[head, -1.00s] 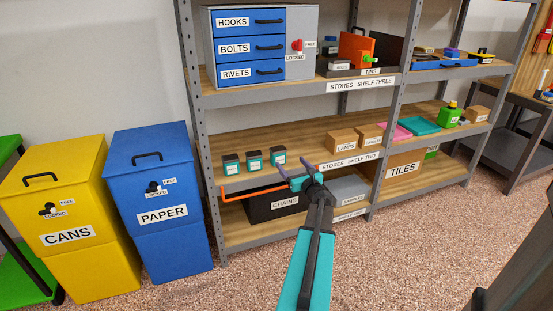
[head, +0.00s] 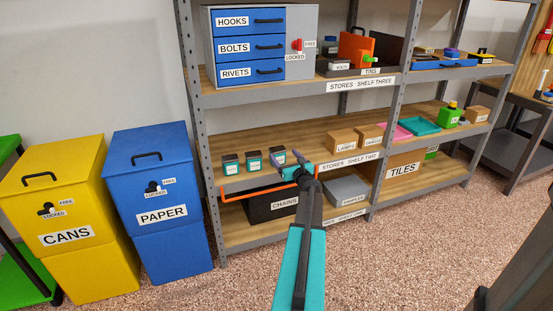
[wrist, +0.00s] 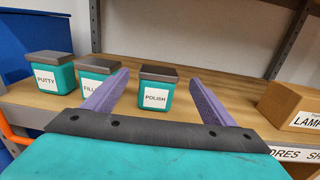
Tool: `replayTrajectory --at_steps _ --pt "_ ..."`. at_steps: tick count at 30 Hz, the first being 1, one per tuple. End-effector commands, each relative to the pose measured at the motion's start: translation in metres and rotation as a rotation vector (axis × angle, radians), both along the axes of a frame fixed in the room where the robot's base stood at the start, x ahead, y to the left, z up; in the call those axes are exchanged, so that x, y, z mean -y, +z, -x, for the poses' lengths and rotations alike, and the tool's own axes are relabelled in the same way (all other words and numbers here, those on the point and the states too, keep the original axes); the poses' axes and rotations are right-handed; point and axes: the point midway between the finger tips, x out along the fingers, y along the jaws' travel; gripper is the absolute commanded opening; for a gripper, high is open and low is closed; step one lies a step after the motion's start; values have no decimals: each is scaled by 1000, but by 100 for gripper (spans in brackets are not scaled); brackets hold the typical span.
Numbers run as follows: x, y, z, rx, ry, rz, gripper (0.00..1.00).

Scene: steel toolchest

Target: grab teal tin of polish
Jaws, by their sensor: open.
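The teal tin of polish (wrist: 156,94) has a dark lid and a white POLISH label. It stands upright on shelf two, and in the head view it is the rightmost of the three tins (head: 277,156). My gripper (wrist: 162,95) is open, its two purple fingers pointing at the shelf. In the wrist view the polish tin shows between the fingers but beyond them, with no contact visible. The head view shows my gripper (head: 288,164) at the shelf's front, close to the tin. Teal filler (wrist: 97,77) and putty (wrist: 50,73) tins stand to its left.
The filler tin is partly hidden behind my left finger. A lamps box (wrist: 293,107) stands to the right, with bare shelf (wrist: 235,90) between. An orange rail (head: 255,190) runs below the shelf edge. A grey upright (wrist: 292,38) rises behind.

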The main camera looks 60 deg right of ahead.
Motion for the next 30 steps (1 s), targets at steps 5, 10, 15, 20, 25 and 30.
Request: replayTrajectory --at_steps 5,10,15,20,25,30 --pt "0 0 -1 0 0 0 78" --pt "5 -1 -8 0 1 0 78" --pt "13 -2 -23 0 2 0 78" --pt "22 -1 -36 0 1 0 78" --pt "27 0 -44 0 1 0 78" --pt "27 0 -45 0 1 0 78"
